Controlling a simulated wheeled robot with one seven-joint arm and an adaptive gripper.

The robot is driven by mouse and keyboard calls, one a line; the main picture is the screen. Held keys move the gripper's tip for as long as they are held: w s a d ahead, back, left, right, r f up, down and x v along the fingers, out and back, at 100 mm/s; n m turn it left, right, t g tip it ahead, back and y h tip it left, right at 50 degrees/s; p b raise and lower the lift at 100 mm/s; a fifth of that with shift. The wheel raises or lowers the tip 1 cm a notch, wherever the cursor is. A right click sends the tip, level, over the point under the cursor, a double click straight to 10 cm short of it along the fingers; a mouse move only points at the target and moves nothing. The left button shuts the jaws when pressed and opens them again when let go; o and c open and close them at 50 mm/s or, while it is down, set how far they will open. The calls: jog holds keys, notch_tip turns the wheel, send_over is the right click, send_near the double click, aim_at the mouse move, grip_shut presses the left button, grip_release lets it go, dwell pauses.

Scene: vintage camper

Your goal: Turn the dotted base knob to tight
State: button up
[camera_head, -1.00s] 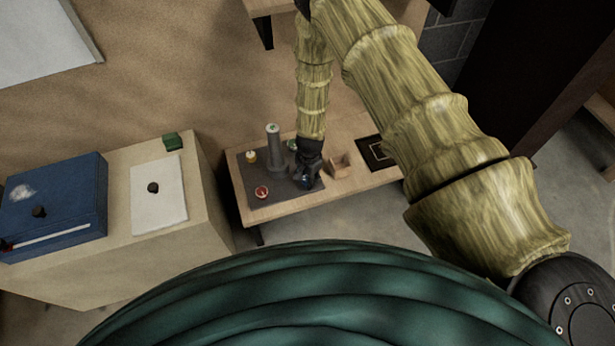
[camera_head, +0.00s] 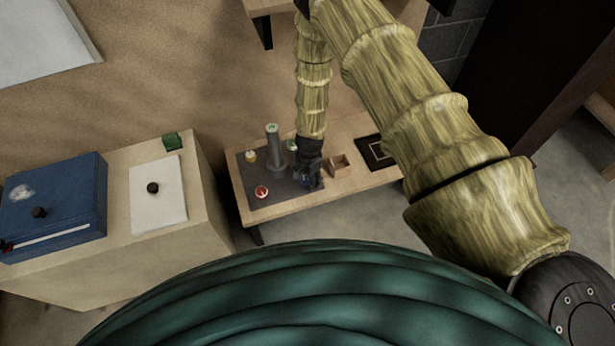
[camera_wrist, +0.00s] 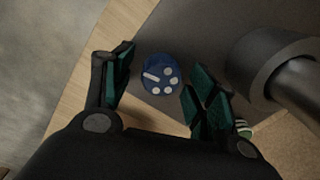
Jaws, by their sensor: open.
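The dotted base knob (camera_wrist: 160,74) is blue and round, with several white dots and a white bar on its top. In the wrist view it sits on a dark grey base plate (camera_wrist: 200,45), beyond and between my gripper's fingertips. My gripper (camera_wrist: 157,88) is open, with teal finger pads on either side of the knob's near edge; contact cannot be told. In the head view my gripper (camera_head: 310,180) is over the right part of the plate and mostly hides the knob. I cannot read a tight mark.
A grey post (camera_head: 274,148) stands on the plate, with a red knob (camera_head: 261,192), a yellow knob (camera_head: 250,156) and a green knob (camera_head: 292,145) around it. A small wooden box (camera_head: 340,166) stands to the right. A cabinet with a blue case (camera_head: 60,205) is left.

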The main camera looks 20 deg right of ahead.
notch_tip(320, 180, up, 12)
jog(key=shift+s+d, duration=0.15)
jog(key=shift+s, duration=0.1)
dwell(0.4)
jog(key=shift+f, duration=0.1)
dwell(0.3)
jog(key=s+d+f+n, duration=0.2)
jog(key=s+n, duration=0.3)
jog(key=s, duration=1)
jog(key=s+d+f+n, duration=0.25)
jog(key=s+n, duration=0.25)
jog(key=s, duration=1)
jog(key=s+a+r+n+p, duration=0.1)
jog(key=s+r+n, duration=0.1)
jog(key=s, duration=0.4)
notch_tip(320, 180, up, 13)
jog(key=p, duration=1.2)
jog(key=shift+w+a+f+g, duration=0.15)
jog(key=shift+a+f+g, duration=0.05)
jog(key=shift+g, duration=0.1)
